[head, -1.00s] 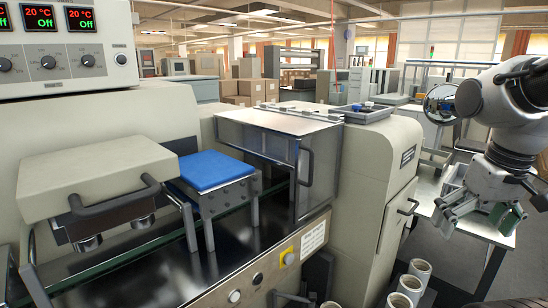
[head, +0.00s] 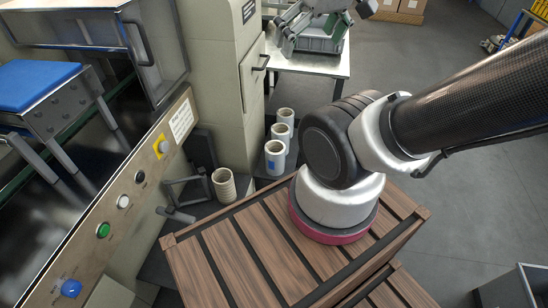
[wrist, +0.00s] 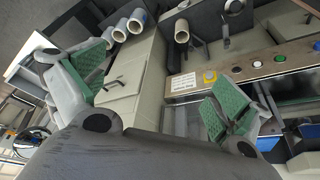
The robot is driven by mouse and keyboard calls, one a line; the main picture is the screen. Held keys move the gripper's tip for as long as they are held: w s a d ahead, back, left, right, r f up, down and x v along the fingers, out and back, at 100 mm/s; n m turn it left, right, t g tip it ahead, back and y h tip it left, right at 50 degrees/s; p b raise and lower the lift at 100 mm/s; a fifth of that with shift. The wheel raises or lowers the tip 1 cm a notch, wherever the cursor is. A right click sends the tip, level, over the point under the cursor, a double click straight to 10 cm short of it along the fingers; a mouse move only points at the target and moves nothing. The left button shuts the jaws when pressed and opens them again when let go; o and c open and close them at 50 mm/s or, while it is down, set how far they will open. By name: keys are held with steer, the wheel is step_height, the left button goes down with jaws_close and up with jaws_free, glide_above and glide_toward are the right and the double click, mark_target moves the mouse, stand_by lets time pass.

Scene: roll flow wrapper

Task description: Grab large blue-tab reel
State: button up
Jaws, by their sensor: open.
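A white reel with a blue tab on its side (head: 275,160) stands upright at the front of a short row of white reels, beside the beige machine. It also shows in the wrist view (wrist: 138,20), near the top edge. My gripper (wrist: 158,92) is open and empty, with green pads wide apart. In the head view my gripper (head: 310,30) is at the top, cut off by the frame edge. It is apart from the reels and appears above the white table.
Two white reels (head: 280,133) stand behind the blue-tab one, and a ribbed cream reel (head: 224,185) stands to its left. The machine's control panel (head: 105,208) is at left. A white table (head: 325,67) with a grey bin stands behind.

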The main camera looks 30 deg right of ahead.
stand_by(0.5)
steer(key=m+h, duration=0.3)
steer(key=m, duration=0.4)
glide_toward(275, 151)
steer(key=x, duration=0.6)
steer(key=shift+s+a+f, duration=0.1)
steer(key=shift+s+f, duration=0.15)
steer(key=shift+f, duration=0.25)
